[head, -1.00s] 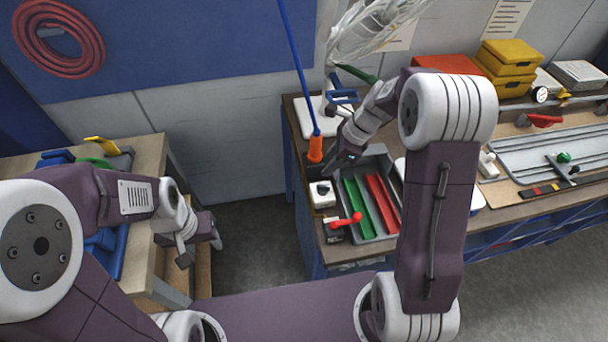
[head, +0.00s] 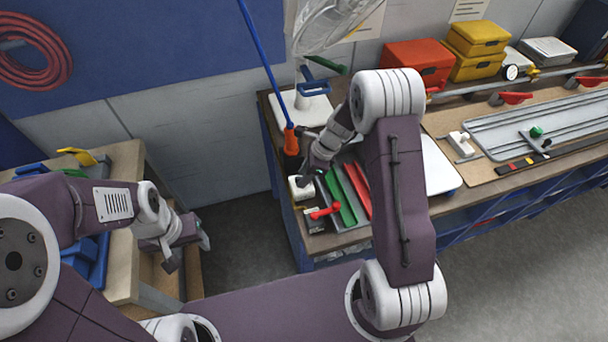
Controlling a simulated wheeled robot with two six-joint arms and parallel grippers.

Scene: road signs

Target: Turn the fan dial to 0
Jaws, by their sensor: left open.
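A small white box with a dark knob on top (head: 300,189), which looks like the fan dial, sits at the left front corner of the right workbench. My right gripper (head: 309,176) points down at the knob, at or just above it. Its fingers are small and dark and cover part of the knob, so I cannot tell whether they touch it or how far they are apart. The dial's marks are too small to read. My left gripper (head: 190,243) is open and empty beside the left table, away from the dial.
A red-handled lever (head: 325,211) stands just in front of the dial. A tray with green (head: 341,198) and red strips lies right of it. A see-through, cage-like shape (head: 325,22) rises at the back.

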